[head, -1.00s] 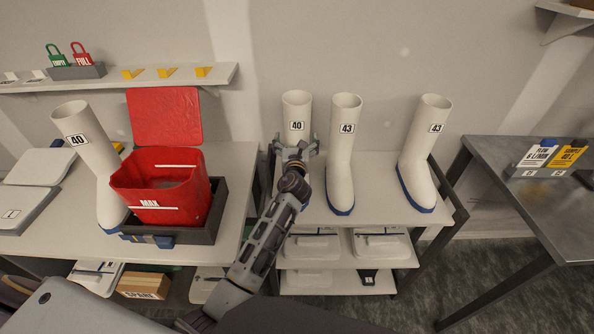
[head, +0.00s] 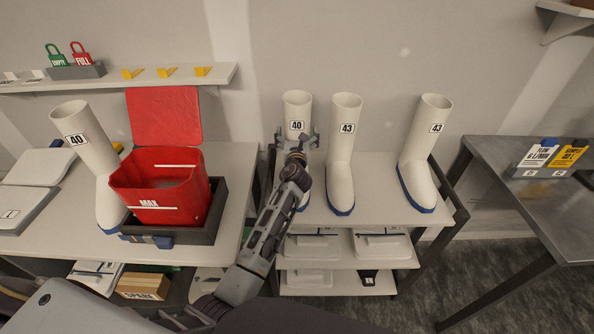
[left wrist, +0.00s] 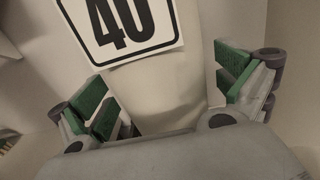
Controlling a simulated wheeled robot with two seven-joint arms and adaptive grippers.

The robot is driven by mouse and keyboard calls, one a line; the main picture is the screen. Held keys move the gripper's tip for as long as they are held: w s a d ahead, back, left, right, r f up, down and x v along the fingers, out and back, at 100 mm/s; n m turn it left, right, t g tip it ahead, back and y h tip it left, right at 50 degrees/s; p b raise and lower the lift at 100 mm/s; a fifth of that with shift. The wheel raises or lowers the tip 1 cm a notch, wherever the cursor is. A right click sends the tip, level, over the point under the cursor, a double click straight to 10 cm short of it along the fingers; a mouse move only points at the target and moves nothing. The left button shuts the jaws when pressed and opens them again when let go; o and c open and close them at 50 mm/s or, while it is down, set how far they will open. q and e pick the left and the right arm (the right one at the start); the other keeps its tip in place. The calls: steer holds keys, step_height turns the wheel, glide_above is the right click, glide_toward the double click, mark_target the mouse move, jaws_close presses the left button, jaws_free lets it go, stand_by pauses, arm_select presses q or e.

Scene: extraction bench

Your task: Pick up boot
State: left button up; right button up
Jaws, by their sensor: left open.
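A white boot labelled 40 (head: 297,103) stands upright on the cart top, at the left end of the row there. Two white boots labelled 43, a middle one (head: 341,155) and a right one (head: 418,160), stand beside it. Another boot labelled 40 (head: 88,140) stands tilted on the left bench. My left gripper (head: 297,141) is open at the shaft of the cart's 40 boot, just below its label. In the left wrist view its green-padded fingers (left wrist: 170,92) lie on either side of the white shaft (left wrist: 178,85), with gaps visible. The boot's lower part is mostly hidden by my arm.
A red bin marked MAX (head: 160,190) sits in a dark tray (head: 205,232) on the left bench. A wall shelf (head: 110,82) holds green and red tags and yellow pieces. A metal table (head: 530,205) stands at the right. The cart's lower shelves hold white trays.

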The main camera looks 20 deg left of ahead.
mark_target(297, 108)
arm_select(q)
steer(key=c, duration=1.5)
steer(key=shift+r, duration=0.15)
steer(key=c, duration=0.4)
steer(key=shift+r, duration=0.1)
steer(key=shift+r+p, duration=0.4)
steer(key=shift+r, duration=0.55)
step_height(297, 108, up, 6)
steer(key=shift+r+p, duration=0.25)
steer(key=shift+p, duration=0.5)
steer(key=shift+r, duration=0.65)
arm_select(e)
steer(key=a, duration=0.1)
steer(key=a+r, duration=0.2)
steer(key=shift+s+r, duration=0.15)
steer(key=shift+s, duration=0.1)
steer(key=shift+w, duration=0.15)
